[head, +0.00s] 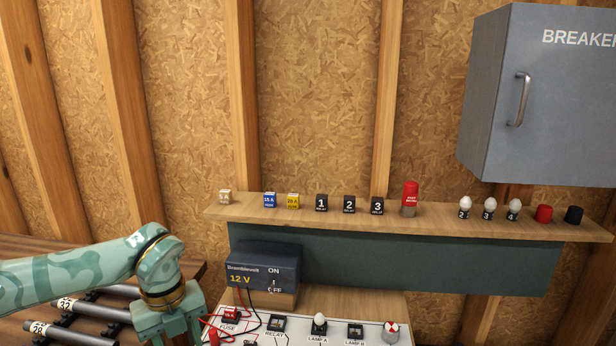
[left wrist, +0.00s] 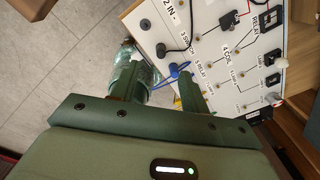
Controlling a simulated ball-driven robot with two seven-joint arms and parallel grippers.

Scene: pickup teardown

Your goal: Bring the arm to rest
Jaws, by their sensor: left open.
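My left arm comes in from the left in the head view and bends down at the wrist, beside the test board (head: 305,334). The fingertips are below the picture's edge there. In the left wrist view my left gripper (left wrist: 161,84) is open, its two green fingers apart. A blue clip or lead (left wrist: 178,70) shows just beyond the fingertips, by the edge of the white test board (left wrist: 205,62). I cannot tell whether it touches a finger. My right gripper is not in view.
A 12 V supply box (head: 262,268) stands behind the board. A wooden shelf (head: 330,209) with fuses, relays, bulbs and caps runs along the wall. A grey breaker cabinet (head: 490,110) hangs at right. A rack with numbered tubes (head: 95,309) lies under my arm.

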